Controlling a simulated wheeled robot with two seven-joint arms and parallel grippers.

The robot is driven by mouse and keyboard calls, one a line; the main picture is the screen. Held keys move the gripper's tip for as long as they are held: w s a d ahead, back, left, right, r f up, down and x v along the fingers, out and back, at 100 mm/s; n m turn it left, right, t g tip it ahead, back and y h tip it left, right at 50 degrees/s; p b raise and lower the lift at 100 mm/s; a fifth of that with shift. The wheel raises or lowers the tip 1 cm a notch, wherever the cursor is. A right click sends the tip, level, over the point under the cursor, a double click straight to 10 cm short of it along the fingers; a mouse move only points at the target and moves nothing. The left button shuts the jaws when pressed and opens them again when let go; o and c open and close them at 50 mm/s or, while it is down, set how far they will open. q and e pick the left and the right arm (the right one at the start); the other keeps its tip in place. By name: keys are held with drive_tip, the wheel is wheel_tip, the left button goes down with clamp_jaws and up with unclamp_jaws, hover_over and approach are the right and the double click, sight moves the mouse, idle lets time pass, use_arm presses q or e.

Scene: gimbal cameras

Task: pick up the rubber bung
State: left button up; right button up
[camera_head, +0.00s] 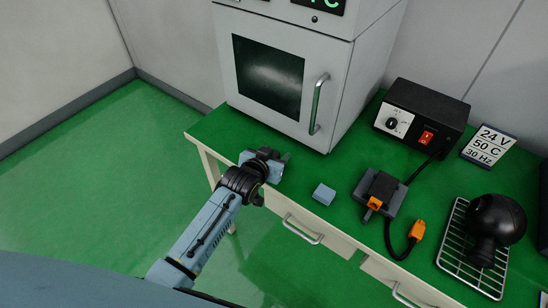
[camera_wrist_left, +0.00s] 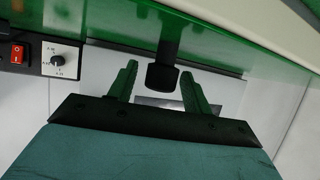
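I cannot make out the rubber bung for certain in either view. My left gripper (camera_head: 282,162) is over the near left part of the green bench, in front of the white oven. In the left wrist view its two fingers (camera_wrist_left: 159,70) stand apart. A dark blunt piece on a narrower stem (camera_wrist_left: 162,76) shows between them; I cannot tell what it is or whether they touch it. A small blue-grey block (camera_head: 324,194) lies on the bench to the right of the left gripper. My right gripper is in neither view.
The white oven (camera_head: 333,84) stands behind the left gripper. To the right are a black power supply (camera_head: 424,115), a dark grey device (camera_head: 379,191) with an orange connector (camera_head: 417,230) on a cable, a sign (camera_head: 489,145), and a black round object (camera_head: 496,218) on a wire rack (camera_head: 458,262).

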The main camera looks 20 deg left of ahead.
use_arm(q)
drive_tip(key=c, duration=0.8)
